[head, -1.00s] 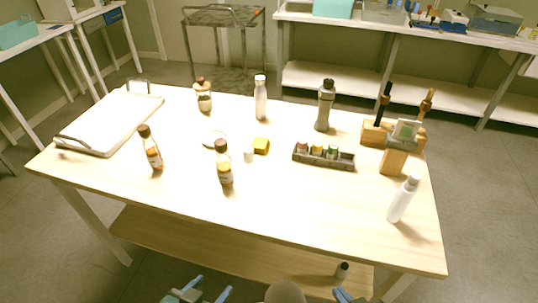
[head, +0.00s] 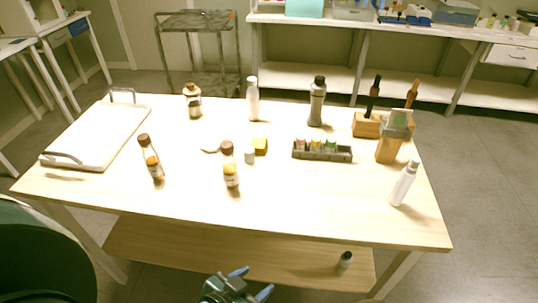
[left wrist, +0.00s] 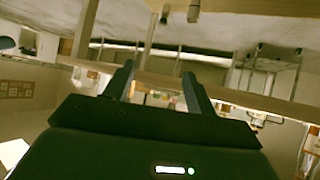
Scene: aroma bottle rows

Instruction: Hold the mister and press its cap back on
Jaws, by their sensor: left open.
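A slim white bottle (head: 403,184), which looks like the mister, stands at the table's right front; whether its top is capped is too small to tell. A small white cylinder (head: 250,157), possibly the cap, stands near the table's middle beside a yellow block. My left gripper (head: 252,282) is open and empty, low in front of the table and well apart from both. Its two spread fingers also show in the left wrist view (left wrist: 160,88), with nothing between them. My right gripper is out of view.
Amber bottles (head: 231,168) (head: 151,158) stand front left. A grey rack of small bottles (head: 322,151), a grey bottle (head: 316,102) and wooden holders (head: 390,148) stand right. A white tray (head: 98,136) lies left. A small bottle (head: 345,260) is on the lower shelf.

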